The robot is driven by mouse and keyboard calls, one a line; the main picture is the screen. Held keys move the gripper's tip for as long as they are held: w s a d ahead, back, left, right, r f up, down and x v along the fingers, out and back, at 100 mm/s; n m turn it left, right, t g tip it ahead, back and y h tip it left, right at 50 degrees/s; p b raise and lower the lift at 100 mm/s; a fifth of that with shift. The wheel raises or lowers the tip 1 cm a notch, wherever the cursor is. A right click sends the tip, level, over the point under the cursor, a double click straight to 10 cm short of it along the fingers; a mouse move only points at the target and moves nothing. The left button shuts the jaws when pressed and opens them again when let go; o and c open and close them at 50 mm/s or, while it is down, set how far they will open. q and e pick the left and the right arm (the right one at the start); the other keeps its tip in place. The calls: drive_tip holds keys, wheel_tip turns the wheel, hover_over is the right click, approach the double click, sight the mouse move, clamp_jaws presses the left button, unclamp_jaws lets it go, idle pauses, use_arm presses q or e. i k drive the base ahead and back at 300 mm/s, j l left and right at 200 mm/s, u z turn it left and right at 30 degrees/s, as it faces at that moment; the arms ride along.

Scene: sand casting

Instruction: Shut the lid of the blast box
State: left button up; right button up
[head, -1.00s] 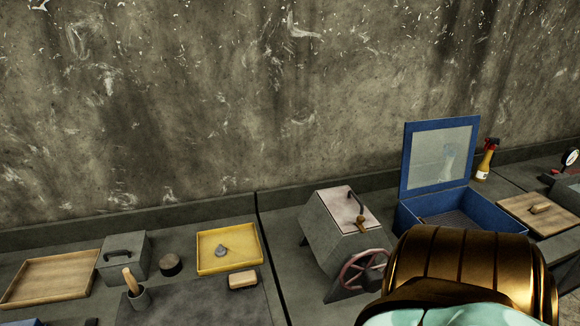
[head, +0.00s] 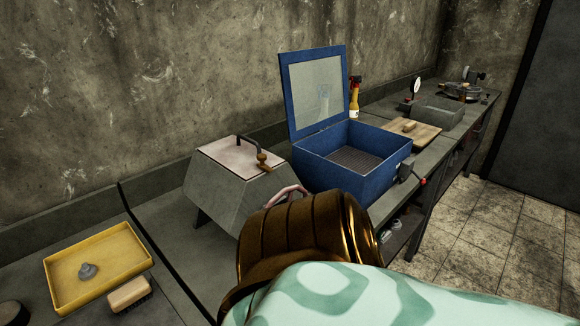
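The blast box (head: 352,177) is a blue box on the bench, right of the picture's middle. Its lid (head: 314,92), a blue frame with a pale, see-through pane, stands upright, open, at the back left edge. A dark grate shows inside the box. A bronze and pale green part of my own arm fills the lower middle and hides the bench in front of the box.
A grey hopper-shaped machine (head: 225,190) with a handled top stands left of the box. A yellow spray bottle (head: 354,100), wooden board (head: 425,135) and grey block (head: 437,114) stand beyond the box. Tiled floor is right.

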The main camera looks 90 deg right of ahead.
sight(285, 59)
drive_tip(key=i+l+z, duration=0.2)
drive_tip(key=z, duration=1.35)
